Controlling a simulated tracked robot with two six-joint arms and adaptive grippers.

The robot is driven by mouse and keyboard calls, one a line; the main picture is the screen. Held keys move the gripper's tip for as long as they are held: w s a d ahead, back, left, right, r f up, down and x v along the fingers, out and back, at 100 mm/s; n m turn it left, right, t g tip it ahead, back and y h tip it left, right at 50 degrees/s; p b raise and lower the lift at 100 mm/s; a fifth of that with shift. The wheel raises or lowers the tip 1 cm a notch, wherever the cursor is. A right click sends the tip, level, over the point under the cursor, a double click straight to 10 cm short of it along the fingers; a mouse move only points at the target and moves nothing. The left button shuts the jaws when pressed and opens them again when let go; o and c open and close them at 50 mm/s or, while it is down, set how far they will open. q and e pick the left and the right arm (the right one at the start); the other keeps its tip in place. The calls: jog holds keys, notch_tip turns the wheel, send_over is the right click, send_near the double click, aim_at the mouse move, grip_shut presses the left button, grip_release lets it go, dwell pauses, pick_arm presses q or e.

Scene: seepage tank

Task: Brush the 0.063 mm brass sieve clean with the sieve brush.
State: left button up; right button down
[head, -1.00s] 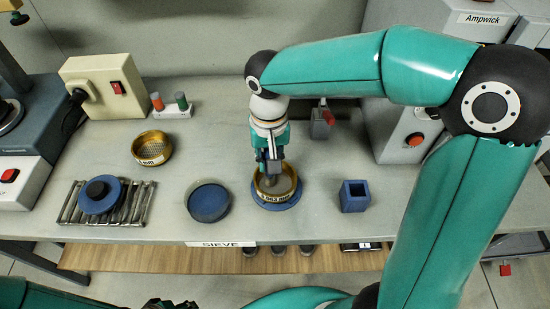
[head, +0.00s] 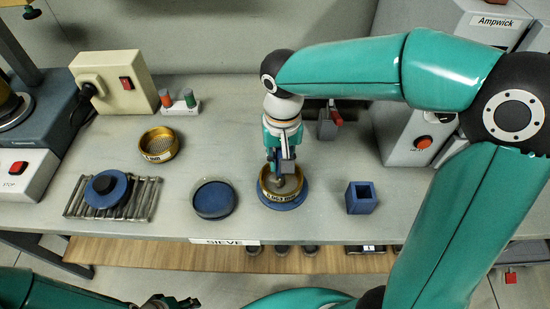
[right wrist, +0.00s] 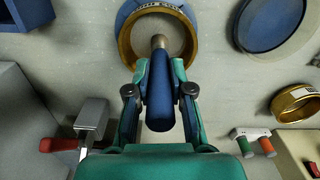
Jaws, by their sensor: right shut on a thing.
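The brass sieve (head: 267,190), its label reading 0.063 mm, sits upright on a round blue base (head: 301,196) near the bench's front edge. It also shows in the right wrist view (right wrist: 124,46). My right gripper (head: 281,163) is above the sieve, shut on the sieve brush, whose blue handle (right wrist: 160,95) lies between the fingers in the right wrist view. The brush's brownish tip (right wrist: 159,42) reaches into the sieve opening; whether it touches the mesh I cannot tell. My left gripper (head: 172,302) is at the bottom edge, away from the bench and partly cut off.
A shallow blue pan (head: 213,199) stands left of the sieve, a blue square holder (head: 361,198) right. Another brass sieve (head: 159,145) is behind left. A blue lidded piece (head: 105,187) rests on a metal rack (head: 142,202). A grey machine (head: 415,130) stands at the right.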

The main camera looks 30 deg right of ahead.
jog(key=shift+s+d, duration=0.25)
dwell(0.3)
jog(key=shift+s+d, duration=0.7)
jog(key=shift+d, duration=0.2)
jog(key=shift+w, duration=0.1)
jog(key=shift+w+a, duration=0.65)
jog(key=shift+a, duration=0.3)
jog(key=shift+w+a, duration=0.7)
jog(key=shift+a, duration=0.25)
jog(key=shift+r, duration=0.15)
